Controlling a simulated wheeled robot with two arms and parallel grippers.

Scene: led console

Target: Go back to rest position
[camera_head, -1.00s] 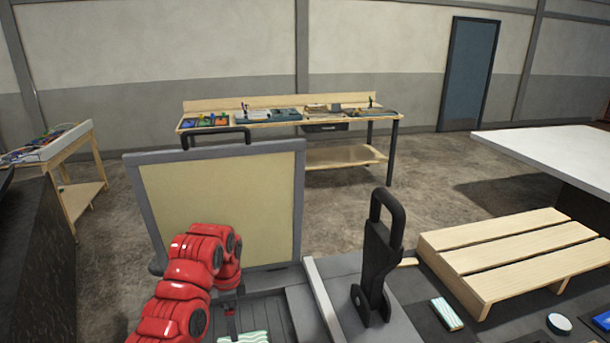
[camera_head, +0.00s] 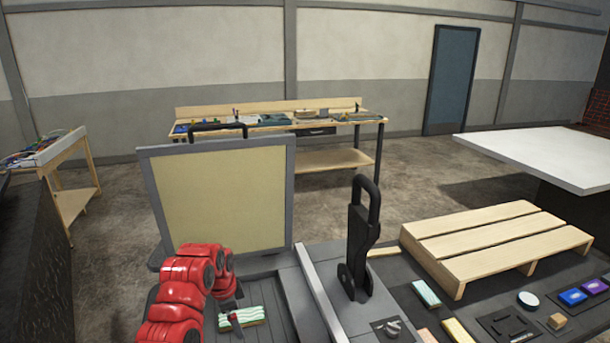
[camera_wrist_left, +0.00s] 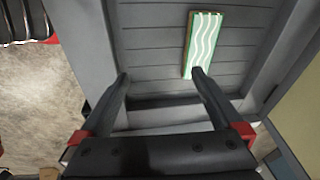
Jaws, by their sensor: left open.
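My left arm is red and comes in from the lower left in the head view. Its dark left gripper (camera_head: 232,304) is over the grey slatted tray (camera_head: 275,292), close to a green and white wavy-striped block (camera_head: 250,315). In the left wrist view the gripper (camera_wrist_left: 161,76) is open with nothing between its fingers. The striped block (camera_wrist_left: 204,42) lies on the tray (camera_wrist_left: 150,45) just beyond the right fingertip; I cannot tell whether they touch. My right gripper is not in view.
An upright beige panel (camera_head: 225,200) in a grey frame stands behind the tray. A black upright handle (camera_head: 363,235) is to the right. A wooden pallet (camera_head: 490,240) and several small coloured blocks lie further right. A workbench (camera_head: 330,160) stands behind.

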